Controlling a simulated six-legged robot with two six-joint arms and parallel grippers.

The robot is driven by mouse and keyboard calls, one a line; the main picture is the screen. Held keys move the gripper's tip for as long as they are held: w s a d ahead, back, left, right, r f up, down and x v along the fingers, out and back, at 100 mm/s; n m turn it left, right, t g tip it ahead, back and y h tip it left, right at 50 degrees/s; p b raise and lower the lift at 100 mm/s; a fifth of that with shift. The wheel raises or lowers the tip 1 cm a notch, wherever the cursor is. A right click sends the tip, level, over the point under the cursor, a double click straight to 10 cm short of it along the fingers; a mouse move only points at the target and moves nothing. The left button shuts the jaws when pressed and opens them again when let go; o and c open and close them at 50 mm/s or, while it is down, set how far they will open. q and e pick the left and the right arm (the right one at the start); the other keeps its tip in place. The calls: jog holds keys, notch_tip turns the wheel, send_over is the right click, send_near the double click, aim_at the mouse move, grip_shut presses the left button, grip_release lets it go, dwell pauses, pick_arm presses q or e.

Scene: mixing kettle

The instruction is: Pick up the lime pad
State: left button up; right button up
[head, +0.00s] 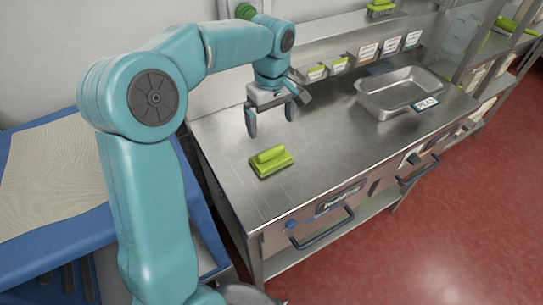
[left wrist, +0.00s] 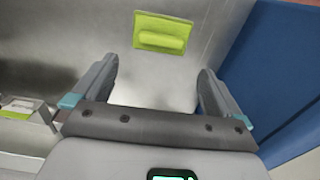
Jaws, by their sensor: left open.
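The lime pad (head: 270,161) lies flat on the steel worktop, near its front left part, with a raised grip on top. In the left wrist view the pad (left wrist: 162,33) shows beyond the fingertips, near the top middle. My left gripper (head: 271,119) is open and empty. It hangs above the worktop, behind the pad and apart from it. Its two fingers also show in the left wrist view (left wrist: 157,80), spread wide with nothing between them. My right gripper is not in view.
A steel tray (head: 359,88) with a label stands at the worktop's back right. Small labelled bins (head: 316,72) line the back ledge. Another green-topped brush (head: 380,8) sits on the upper shelf. A blue-framed unit (head: 70,245) stands left of the worktop. Worktop around the pad is clear.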

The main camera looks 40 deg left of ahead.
aim_at(271, 151)
pick_arm(q)
jog(key=f, duration=0.4)
jog(key=shift+s+d, duration=0.3)
jog(key=shift+s, duration=0.05)
jog(key=shift+a+f, duration=0.1)
jog(key=shift+f, duration=0.15)
notch_tip(271, 151, down, 5)
jog(key=shift+w+r+p, duration=0.1)
jog(key=shift+r+p, duration=0.1)
jog(key=shift+p, duration=0.15)
jog(key=shift+w+a+f, duration=0.1)
jog(key=shift+a+f, duration=0.05)
jog(key=shift+f, duration=0.2)
jog(key=c, duration=0.9)
